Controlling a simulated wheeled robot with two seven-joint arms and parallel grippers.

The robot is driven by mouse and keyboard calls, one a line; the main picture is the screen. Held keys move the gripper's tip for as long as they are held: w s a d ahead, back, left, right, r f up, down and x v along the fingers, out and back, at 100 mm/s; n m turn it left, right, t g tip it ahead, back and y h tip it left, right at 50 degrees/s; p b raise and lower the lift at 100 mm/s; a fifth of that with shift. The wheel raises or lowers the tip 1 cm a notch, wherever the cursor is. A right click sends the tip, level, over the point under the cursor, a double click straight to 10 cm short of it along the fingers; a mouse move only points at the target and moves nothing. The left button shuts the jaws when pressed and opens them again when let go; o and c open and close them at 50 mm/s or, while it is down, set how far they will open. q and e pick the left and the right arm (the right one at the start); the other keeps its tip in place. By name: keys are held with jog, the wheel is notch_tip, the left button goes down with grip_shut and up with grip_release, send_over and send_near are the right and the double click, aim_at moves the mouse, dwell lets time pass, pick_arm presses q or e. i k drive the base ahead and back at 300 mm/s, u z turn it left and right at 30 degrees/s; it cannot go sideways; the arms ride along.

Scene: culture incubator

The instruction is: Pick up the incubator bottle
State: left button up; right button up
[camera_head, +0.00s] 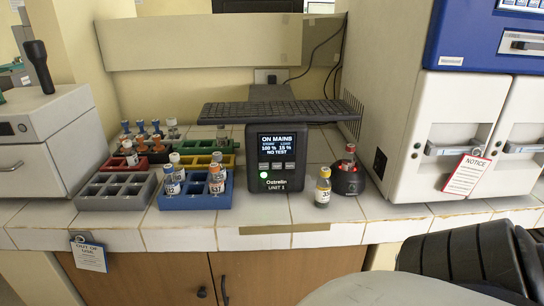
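A small bottle (349,152) with a reddish cap stands upright in a black round device (348,182) on the tiled counter, right of centre. The device hides its lower part. Another small bottle (323,188) with a yellow cap and a numbered label stands upright on the counter, just left of the device and apart from it. No label shows which bottle is the incubator bottle. Neither of my grippers is in view.
Blue (196,200) and grey (115,196) racks stand further left. A white cabinet (430,135) stands right. A black ribbed object (470,252) is in the right foreground.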

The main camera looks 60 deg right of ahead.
aim_at(348, 159)
jog(key=u, duration=0.1)
jog(key=i, duration=0.75)
jog(key=z, duration=2.05)
